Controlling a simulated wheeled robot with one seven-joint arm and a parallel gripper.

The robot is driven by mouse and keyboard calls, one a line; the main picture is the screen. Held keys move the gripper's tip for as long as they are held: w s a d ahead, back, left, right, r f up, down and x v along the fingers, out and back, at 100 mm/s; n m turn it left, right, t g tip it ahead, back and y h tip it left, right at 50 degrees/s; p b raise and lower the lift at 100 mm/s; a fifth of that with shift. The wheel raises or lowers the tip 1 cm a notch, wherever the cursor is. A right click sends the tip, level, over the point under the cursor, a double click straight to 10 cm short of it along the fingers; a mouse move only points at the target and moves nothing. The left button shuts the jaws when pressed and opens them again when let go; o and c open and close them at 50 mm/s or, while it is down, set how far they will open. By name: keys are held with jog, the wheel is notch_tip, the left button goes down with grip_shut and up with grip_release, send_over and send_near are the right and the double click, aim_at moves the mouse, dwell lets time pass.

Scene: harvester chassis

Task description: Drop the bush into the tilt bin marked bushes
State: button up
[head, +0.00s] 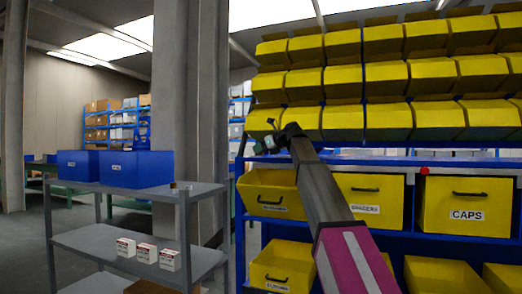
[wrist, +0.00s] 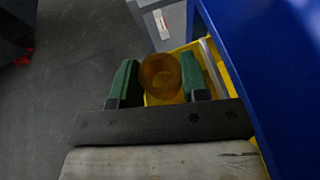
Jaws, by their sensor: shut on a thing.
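The bush, an amber-brown ring (wrist: 160,76), sits between the two green fingers of my gripper (wrist: 160,82) in the wrist view. My gripper is shut on it. In the head view my gripper (head: 268,142) is at the far end of my arm, above the left end of the row of large yellow bins; I cannot make out the bush there. Below it, a yellow tilt bin (head: 272,190) looks tipped open, with a label too small to read surely. The wrist view shows yellow bin edges (wrist: 218,66) behind and beside the fingers.
Bins marked SPACERS (head: 362,188) and CAPS (head: 466,203) stand to the right on the blue rack (head: 400,234). Rows of small yellow bins (head: 395,85) hang above. A grey shelf cart (head: 130,196) with blue boxes (head: 135,170) stands left. Grey floor (wrist: 65,75) lies left in the wrist view.

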notch_tip(320, 180, down, 7)
jog(key=shift+f, duration=0.2)
dwell(0.5)
jog(key=o, duration=1)
jog(key=shift+o, duration=0.2)
jog(key=shift+d, duration=0.1)
jog(key=v, duration=1)
jog(key=shift+s+d+r, duration=0.15)
jog(key=shift+s+d, duration=0.05)
